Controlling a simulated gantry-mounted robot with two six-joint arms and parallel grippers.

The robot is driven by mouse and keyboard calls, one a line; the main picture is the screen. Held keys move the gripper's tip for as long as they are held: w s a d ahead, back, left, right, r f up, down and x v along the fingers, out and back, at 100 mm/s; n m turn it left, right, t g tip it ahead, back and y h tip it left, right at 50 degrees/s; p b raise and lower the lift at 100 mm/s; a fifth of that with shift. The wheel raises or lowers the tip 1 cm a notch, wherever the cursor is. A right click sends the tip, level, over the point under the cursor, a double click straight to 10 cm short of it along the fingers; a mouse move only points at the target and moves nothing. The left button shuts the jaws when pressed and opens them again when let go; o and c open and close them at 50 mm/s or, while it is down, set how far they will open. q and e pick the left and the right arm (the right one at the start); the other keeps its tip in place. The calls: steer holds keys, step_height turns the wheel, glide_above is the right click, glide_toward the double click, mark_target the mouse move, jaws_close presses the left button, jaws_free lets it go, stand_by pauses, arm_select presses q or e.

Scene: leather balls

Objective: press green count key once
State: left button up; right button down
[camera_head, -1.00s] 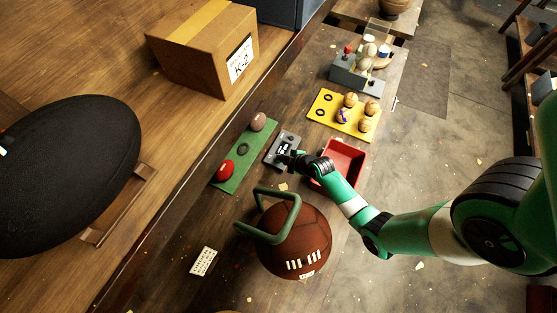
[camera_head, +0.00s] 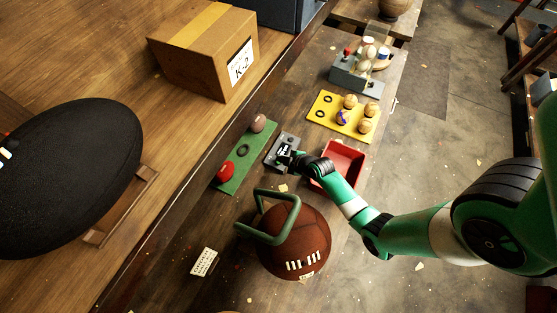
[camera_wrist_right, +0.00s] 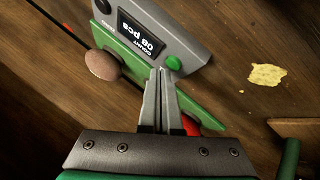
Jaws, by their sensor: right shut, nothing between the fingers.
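The grey counter (camera_head: 283,151) lies on the bench and also shows in the right wrist view (camera_wrist_right: 186,28). Its dark display (camera_wrist_right: 138,34) reads "COUNT 08 pcs". The round green count key (camera_wrist_right: 173,62) sits on its face near the corner. My right gripper (camera_wrist_right: 161,74) is shut and empty, its fingertips right at the key's lower edge. I cannot tell whether they touch it or stand just above it. In the head view my right gripper (camera_head: 289,158) covers the counter's near right part and hides the key. My left gripper is not in view.
A green tray (camera_head: 236,174) with a red ball (camera_head: 224,172) and a brown ball (camera_head: 258,123) lies left of the counter. A red bin (camera_head: 345,155) is right of it. A large brown ball with a green handle (camera_head: 300,240) stands in front. A yellow tray (camera_head: 325,120) is behind.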

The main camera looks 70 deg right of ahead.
steer(key=shift+r, duration=0.35)
step_height(320, 180, up, 5)
steer(key=p, duration=0.4)
steer(key=shift+p, duration=0.35)
steer(key=shift+f, duration=0.1)
stand_by(0.5)
